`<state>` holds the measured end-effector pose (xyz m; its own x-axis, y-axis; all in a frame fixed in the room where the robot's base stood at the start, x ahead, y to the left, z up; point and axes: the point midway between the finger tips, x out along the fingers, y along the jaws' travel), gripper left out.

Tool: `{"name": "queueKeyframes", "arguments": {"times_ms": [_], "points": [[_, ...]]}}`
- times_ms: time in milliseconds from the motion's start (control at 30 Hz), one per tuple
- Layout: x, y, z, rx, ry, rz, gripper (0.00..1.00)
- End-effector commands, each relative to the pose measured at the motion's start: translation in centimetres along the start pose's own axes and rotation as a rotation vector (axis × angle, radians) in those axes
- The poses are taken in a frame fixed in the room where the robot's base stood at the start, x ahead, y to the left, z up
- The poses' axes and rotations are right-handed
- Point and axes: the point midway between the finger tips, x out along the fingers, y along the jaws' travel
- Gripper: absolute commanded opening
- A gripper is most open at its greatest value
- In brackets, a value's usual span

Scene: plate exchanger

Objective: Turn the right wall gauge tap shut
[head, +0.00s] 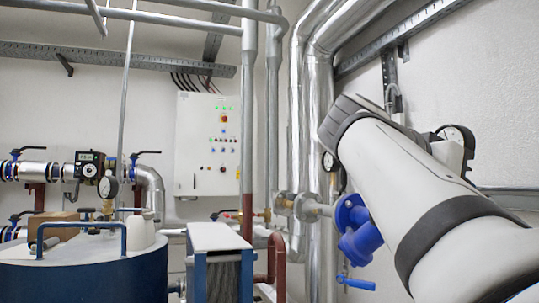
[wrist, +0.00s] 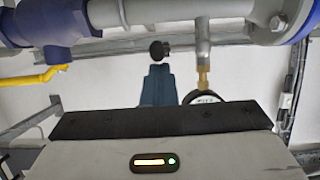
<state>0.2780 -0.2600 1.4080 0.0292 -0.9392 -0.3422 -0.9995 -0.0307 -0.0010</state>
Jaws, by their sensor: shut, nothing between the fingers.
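In the wrist view my gripper (wrist: 158,68) points up the picture, its blue-grey fingers shut with nothing between them. A black round tap knob (wrist: 159,50) is just beyond the fingertips, lined up with them; I cannot tell whether they touch. The knob sits on a stub left of a grey vertical fitting, with a brass connector (wrist: 204,78) below. A gauge (wrist: 205,97) under the connector is mostly hidden by my gripper body.
In the wrist view a grey pipe (wrist: 150,10) crosses above the tap, with a blue valve body (wrist: 48,20) and a yellow lever (wrist: 38,77) at left.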

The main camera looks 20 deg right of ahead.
Motion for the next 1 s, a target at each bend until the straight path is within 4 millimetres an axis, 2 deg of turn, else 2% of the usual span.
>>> {"name": "queueKeyframes", "arguments": {"times_ms": [133, 233, 467, 567, 1000], "points": [[0.1, 0.0, 0.1, -0.002, -0.005, 0.004, 0.00], [-0.2, 0.0, -0.7, -0.002, -0.004, 0.004, 0.00], [-1.7, 0.0, -4.4, 0.001, 0.000, 0.003, 0.00], [-2.9, -0.2, -3.5, -0.004, -0.001, -0.005, 0.00], [-8.8, -0.2, -2.9, -0.002, 0.001, -0.005, 0.00]]}}
